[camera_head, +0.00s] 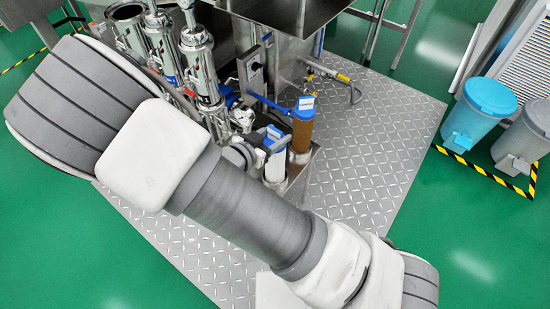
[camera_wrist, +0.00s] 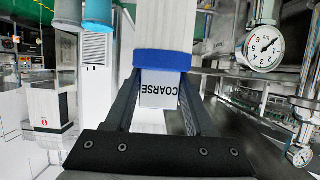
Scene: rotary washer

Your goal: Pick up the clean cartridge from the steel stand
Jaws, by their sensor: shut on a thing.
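In the head view a white cartridge with a blue top (camera_head: 277,165) is at the steel stand (camera_head: 297,186), beside a brown cartridge with a blue top (camera_head: 301,136). My arm crosses in front and mostly hides my gripper there. The lower end of the white cartridge is hidden, so I cannot tell whether it is clear of the stand.
Steel housings (camera_head: 200,70) and blue-handled valves stand close behind and left of the stand. A pressure gauge (camera_wrist: 263,48) shows at right in the wrist view. A blue bin (camera_head: 478,112) and a grey bin (camera_head: 524,138) stand far right. The tread-plate floor (camera_head: 380,150) right of the stand is clear.

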